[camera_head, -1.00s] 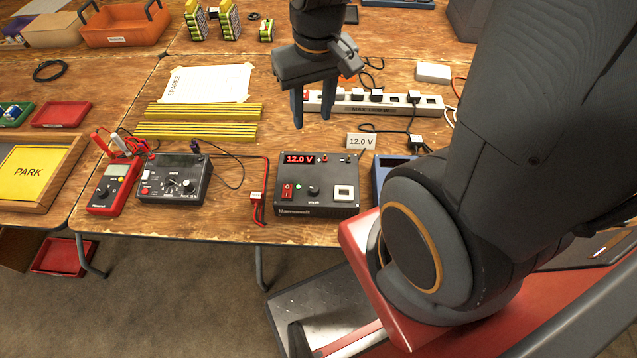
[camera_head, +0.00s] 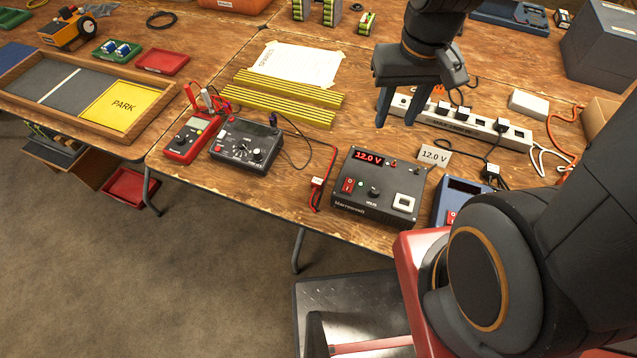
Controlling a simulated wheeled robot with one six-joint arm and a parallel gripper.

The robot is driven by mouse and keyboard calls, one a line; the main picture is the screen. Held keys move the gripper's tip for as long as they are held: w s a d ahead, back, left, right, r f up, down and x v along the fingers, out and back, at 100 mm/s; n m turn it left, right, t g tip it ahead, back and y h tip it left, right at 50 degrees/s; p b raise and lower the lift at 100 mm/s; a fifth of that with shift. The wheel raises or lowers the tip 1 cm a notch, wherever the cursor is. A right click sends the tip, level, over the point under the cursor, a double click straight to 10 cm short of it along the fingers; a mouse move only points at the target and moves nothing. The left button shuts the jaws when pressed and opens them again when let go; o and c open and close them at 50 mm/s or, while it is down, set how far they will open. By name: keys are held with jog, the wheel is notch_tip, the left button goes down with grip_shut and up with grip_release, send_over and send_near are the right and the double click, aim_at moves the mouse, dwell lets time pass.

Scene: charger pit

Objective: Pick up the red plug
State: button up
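A red lead with a small pale-tagged end, likely the red plug (camera_head: 317,182), lies on the table left of the black 12.0 V power supply (camera_head: 378,190). Its details are too small to make out. The lead runs back toward the black meter box (camera_head: 244,146). Red and white probe ends (camera_head: 208,97) stand near the red multimeter (camera_head: 191,138). My gripper (camera_head: 398,118) points down over the table behind the power supply, in front of the white power strip (camera_head: 470,125). Its two fingers are apart with nothing visible between them. It is to the right of and behind the tagged lead end.
Yellow strips (camera_head: 285,100) and a white SPARES sheet (camera_head: 298,65) lie farther back. A wooden PARK tray (camera_head: 120,104) is at left. My arm hides the right front.

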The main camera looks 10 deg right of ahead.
jog(key=shift+o, duration=0.3)
jog(key=n+g, duration=0.1)
jog(key=n, duration=1.1)
send_over(317, 181)
notch_tip(317, 181, down, 13)
jog(key=shift+s+d+b, duration=0.15)
jog(key=shift+b, duration=0.3)
jog(key=shift+f+p, duration=1)
jog(key=shift+f, duration=2.9)
grip_shut()
jog(key=shift+r, duration=0.15)
